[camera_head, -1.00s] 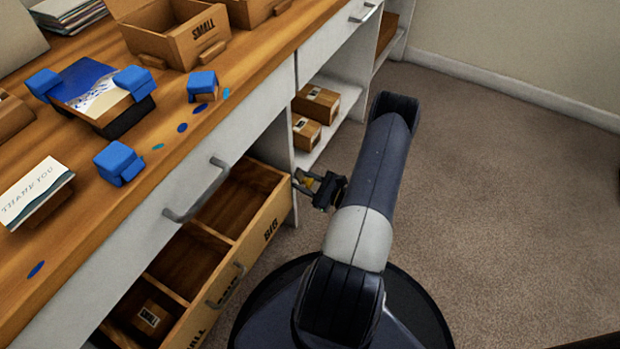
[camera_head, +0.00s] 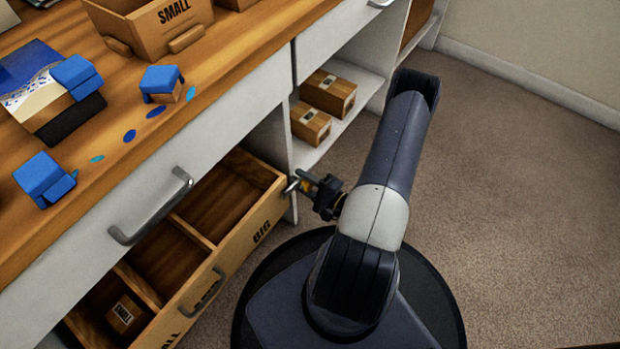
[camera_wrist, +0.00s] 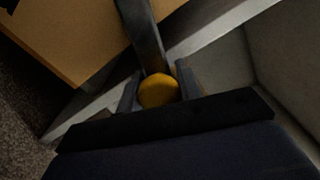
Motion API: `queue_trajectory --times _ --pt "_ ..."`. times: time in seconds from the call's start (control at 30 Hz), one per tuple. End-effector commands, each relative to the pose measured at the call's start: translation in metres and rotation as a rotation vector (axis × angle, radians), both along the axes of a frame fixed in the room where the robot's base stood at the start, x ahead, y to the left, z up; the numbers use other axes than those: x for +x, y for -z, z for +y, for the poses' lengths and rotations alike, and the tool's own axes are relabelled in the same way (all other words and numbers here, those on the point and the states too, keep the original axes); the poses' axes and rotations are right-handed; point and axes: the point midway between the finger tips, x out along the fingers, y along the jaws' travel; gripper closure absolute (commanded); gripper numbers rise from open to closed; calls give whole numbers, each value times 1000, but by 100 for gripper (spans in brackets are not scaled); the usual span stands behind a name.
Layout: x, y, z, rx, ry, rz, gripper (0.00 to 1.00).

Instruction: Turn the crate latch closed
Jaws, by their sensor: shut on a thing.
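The latch shows in the wrist view as a grey metal bar (camera_wrist: 144,35) with a round yellow knob (camera_wrist: 158,91) at its end. In the head view the latch (camera_head: 292,185) is a small metal piece at the far right corner of the open wooden crate drawer (camera_head: 262,213). My gripper (camera_head: 309,184) is beside that corner. In the wrist view my gripper (camera_wrist: 157,88) has a finger on each side of the yellow knob and is shut on it. The bar's far end is out of the wrist view.
The drawer has several compartments, with a small box (camera_head: 124,314) in the nearest. A metal handle (camera_head: 152,208) juts from the drawer front above. Small boxes (camera_head: 329,92) sit on the shelf behind. Blue-capped blocks (camera_head: 43,178) are on the wooden bench. The carpet (camera_head: 520,220) at right is clear.

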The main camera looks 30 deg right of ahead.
Motion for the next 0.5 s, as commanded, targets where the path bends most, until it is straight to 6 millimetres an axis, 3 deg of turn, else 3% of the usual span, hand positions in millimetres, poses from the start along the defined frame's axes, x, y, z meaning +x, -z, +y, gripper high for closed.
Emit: queue_trajectory --times 0.5 --pt "0 1 3 -276 1 -113 100"
